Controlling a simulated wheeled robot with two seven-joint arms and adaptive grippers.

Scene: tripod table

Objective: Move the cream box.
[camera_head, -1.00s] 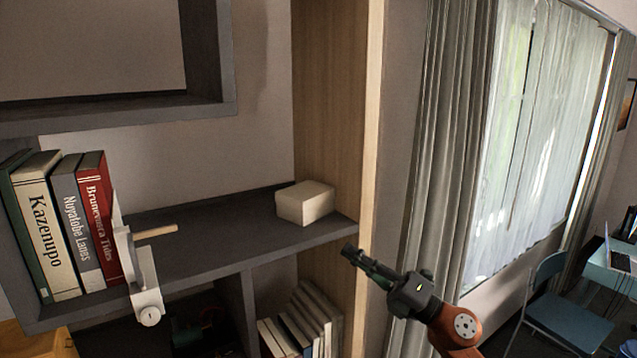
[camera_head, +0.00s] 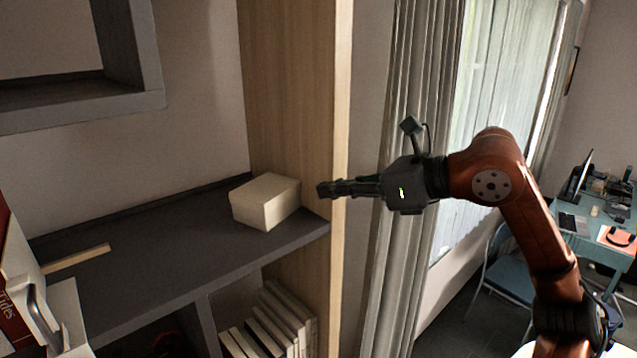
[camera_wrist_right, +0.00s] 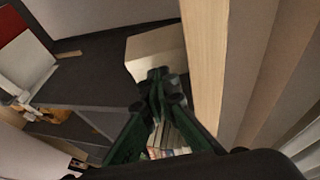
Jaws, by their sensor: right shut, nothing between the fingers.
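The cream box (camera_head: 265,203) sits on the dark grey shelf (camera_head: 180,245), near its right end beside the wooden side panel. My right gripper (camera_head: 322,190) is shut and empty, just right of the box and in front of the panel's edge, with its fingers pointing left. In the head view a small gap shows between fingertips and box. In the right wrist view the box (camera_wrist_right: 155,52) is beyond the shut fingertips (camera_wrist_right: 158,75), which overlap its lower part. My left gripper is not in view.
The wooden panel (camera_head: 293,90) stands right of the box. A light wooden stick (camera_head: 78,258) and a white bookend-like piece (camera_head: 45,315) are on the shelf's left. Several books (camera_head: 275,325) stand below. The middle of the shelf is clear. A curtain (camera_head: 410,90) hangs at right.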

